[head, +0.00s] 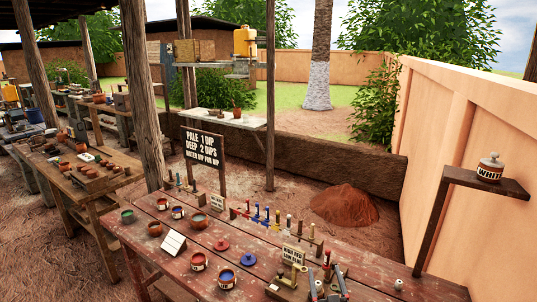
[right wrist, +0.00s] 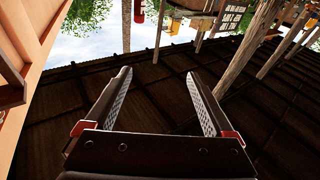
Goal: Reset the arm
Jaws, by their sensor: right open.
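My right gripper (head: 327,272) shows at the bottom right of the head view, at the front part of the red-brown work table (head: 130,228). In the right wrist view my right gripper (right wrist: 157,74) has its two fingers spread wide, with nothing between them. Behind the fingers is a dark panelled surface, apart from them. My left gripper is not in view.
The table holds several small paint pots, such as a blue pot (head: 227,279), a row of coloured tools (head: 262,216) and a small wooden stand (head: 289,280). A white jar (head: 490,167) stands on a wall shelf (head: 470,181) at right. A black sign (head: 203,149) stands behind the table.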

